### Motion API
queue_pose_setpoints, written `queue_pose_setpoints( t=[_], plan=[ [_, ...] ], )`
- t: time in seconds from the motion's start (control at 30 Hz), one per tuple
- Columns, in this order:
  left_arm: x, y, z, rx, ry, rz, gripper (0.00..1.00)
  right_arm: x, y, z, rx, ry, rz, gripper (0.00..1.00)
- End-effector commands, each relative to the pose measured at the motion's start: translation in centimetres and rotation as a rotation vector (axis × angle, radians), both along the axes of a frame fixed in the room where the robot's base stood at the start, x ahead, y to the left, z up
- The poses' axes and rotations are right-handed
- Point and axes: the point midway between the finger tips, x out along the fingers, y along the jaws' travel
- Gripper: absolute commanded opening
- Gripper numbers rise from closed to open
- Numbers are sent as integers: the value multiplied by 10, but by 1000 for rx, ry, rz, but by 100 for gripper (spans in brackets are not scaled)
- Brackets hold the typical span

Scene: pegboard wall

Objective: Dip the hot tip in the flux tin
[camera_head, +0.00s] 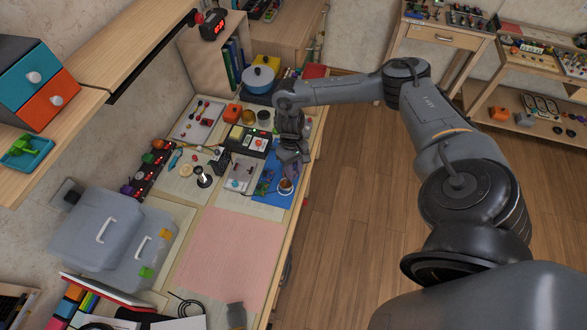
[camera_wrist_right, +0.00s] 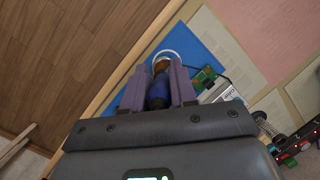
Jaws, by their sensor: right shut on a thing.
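My right gripper (camera_head: 290,158) reaches down over the blue mat (camera_head: 270,190) near the table's right edge. In the right wrist view, this gripper (camera_wrist_right: 159,70) is shut on the soldering iron's dark blue handle (camera_wrist_right: 157,94). A brown round part shows past the fingertips, at the front of the handle. A small round tin (camera_head: 285,187) with a pale rim and brown inside stands on the mat, just below the gripper. Its pale rim (camera_wrist_right: 170,54) curves around the brown part in the wrist view. The hot tip is hidden, so I cannot tell whether it touches the flux.
A small green board (camera_wrist_right: 205,75) lies beside the fingers. A black control box (camera_head: 249,140) with lit buttons and a white tray (camera_head: 242,173) stand close by. A pink mat (camera_head: 230,255) is clear.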

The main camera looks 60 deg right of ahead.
Motion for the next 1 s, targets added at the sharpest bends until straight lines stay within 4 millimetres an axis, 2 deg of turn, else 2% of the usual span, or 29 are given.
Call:
queue_pose_setpoints(
  t=[1.0],
  plan=[
    [0, -2, 8, -7, 0, 4, 34, 0, 0, 1, 0, 1, -1, 0]
  ],
)
